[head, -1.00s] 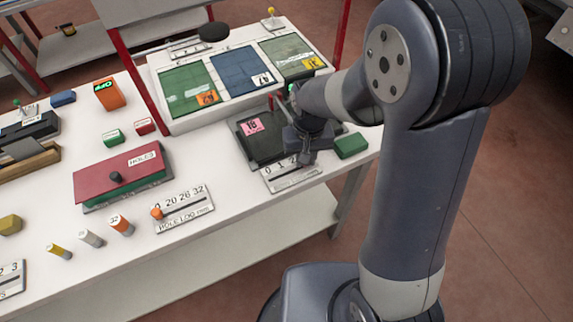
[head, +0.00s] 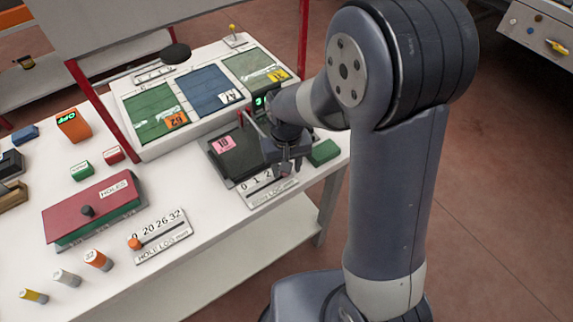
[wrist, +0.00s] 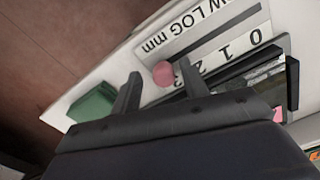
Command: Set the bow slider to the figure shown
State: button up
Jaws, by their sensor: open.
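The bow slider is a pale plate (head: 262,197) marked "BOW LOG mm" at the bench's front edge. In the wrist view the plate (wrist: 205,28) shows a dark slot, the figures 0, 1, 2, 3 and a round pink knob (wrist: 163,74). The knob is at the high-number end, by the 3. My gripper (head: 284,172) is over that end in the head view, hiding the knob there. In the wrist view my gripper (wrist: 158,70) is open, with the knob between its fingertips; contact cannot be told. A small display (head: 259,101) behind my gripper is lit green; its figure is hard to read.
A dark tray with a pink card (head: 226,142) lies behind the slider. A green block (head: 323,152) is close to its right. The hole slider (head: 161,237) and the red-lidded holes box (head: 93,207) stand to the left. Open floor lies right of the bench.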

notch_tip(320, 180, up, 11)
dwell(0.4)
jog(key=shift+f, duration=0.2)
jog(key=f, duration=1)
jog(key=shift+s+a+f, duration=0.2)
jog(key=shift+a+f, duration=0.15)
jog(key=shift+a, duration=0.05)
jog(key=shift+s+a, duration=0.3)
jog(key=shift+a, duration=0.15)
